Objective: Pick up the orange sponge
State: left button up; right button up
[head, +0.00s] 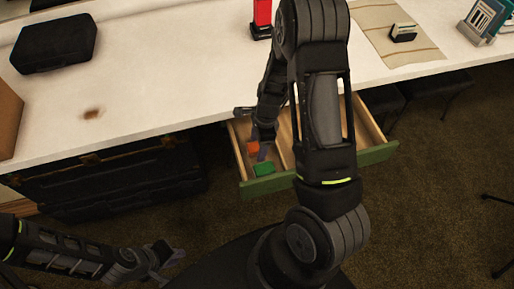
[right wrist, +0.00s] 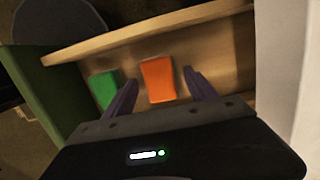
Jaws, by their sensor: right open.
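The orange sponge (right wrist: 158,79) lies flat on the bottom of an open wooden drawer (head: 287,132) with a green front. In the head view the sponge (head: 252,148) shows in the left compartment. A green sponge-like block (right wrist: 104,88) lies beside it, nearer the drawer front. My right gripper (right wrist: 162,92) is open, with its fingers on either side of the orange sponge; contact cannot be told. One finger stands between the orange sponge and the green block. My left gripper (head: 172,254) is at the lower left of the head view, away from the drawer, and its jaws appear parted.
The drawer hangs out below a white tabletop (head: 170,60), whose edge is close to my right arm. On the table are a black case (head: 54,43), a red object (head: 262,14) and a mat (head: 378,30) with a small card holder (head: 403,33). Drawer walls stand close around the gripper.

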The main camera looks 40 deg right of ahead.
jog(key=shift+f, duration=0.35)
dwell(0.3)
jog(key=c, duration=1.4)
notch_tip(320, 180, up, 10)
jog(key=shift+r+p, duration=0.1)
jog(key=shift+p, duration=0.55)
